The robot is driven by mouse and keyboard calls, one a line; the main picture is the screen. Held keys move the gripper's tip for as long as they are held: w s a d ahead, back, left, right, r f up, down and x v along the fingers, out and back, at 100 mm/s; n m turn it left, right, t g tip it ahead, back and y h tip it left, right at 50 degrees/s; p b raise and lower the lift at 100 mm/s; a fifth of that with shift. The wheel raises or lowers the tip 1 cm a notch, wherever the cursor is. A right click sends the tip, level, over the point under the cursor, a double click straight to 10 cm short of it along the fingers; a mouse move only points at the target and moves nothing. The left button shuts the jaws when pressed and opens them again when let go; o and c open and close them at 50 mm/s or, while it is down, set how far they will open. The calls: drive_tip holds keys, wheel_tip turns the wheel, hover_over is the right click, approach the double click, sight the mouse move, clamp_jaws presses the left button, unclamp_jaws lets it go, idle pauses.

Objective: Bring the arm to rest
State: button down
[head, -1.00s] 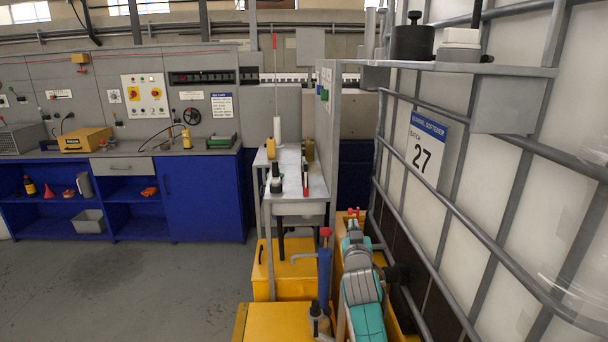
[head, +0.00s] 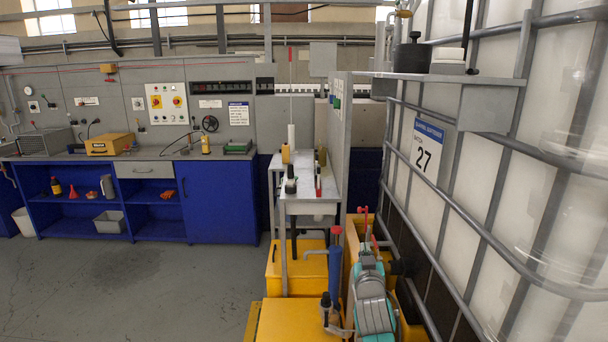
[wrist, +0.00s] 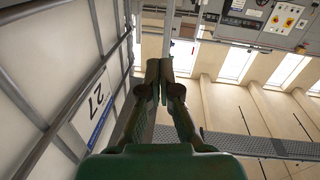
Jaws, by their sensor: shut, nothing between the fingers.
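The fingers point toward the top of the picture, clear of any surface I can make out.
The caged tank (head: 500,210) with its "27" sign (head: 427,151) stands close on the right. A narrow bench (head: 304,181) stands ahead, with yellow boxes (head: 297,322) below and before it. Blue cabinets (head: 219,202) line the back. Open floor (head: 120,290) lies left.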

drive_tip(key=shift+n+g+y, duration=0.3)
drive_tip(key=shift+g+y, duration=0.2)
drive_tip(key=s+f, duration=1.6)
drive_tip(key=f, duration=0.1)
drive_tip(key=shift+s+d+f, duration=0.15)
drive_tip(key=shift+s+d, duration=0.1)
drive_tip(key=shift+s, duration=0.15)
drive_tip(key=s+f+g+y, duration=0.1)
drive_tip(key=s+f, duration=0.3)
drive_tip(key=s, duration=1.4)
drive_tip(key=s+f, duration=0.3)
drive_tip(key=s, duration=1.5)
drive_tip(key=s+r, duration=0.4)
drive_tip(key=s, duration=0.4)
drive_tip(key=s+d+r+g, duration=0.1)
drive_tip(key=s+r, duration=0.4)
drive_tip(key=s, duration=0.3)
drive_tip(key=shift+m, duration=0.4)
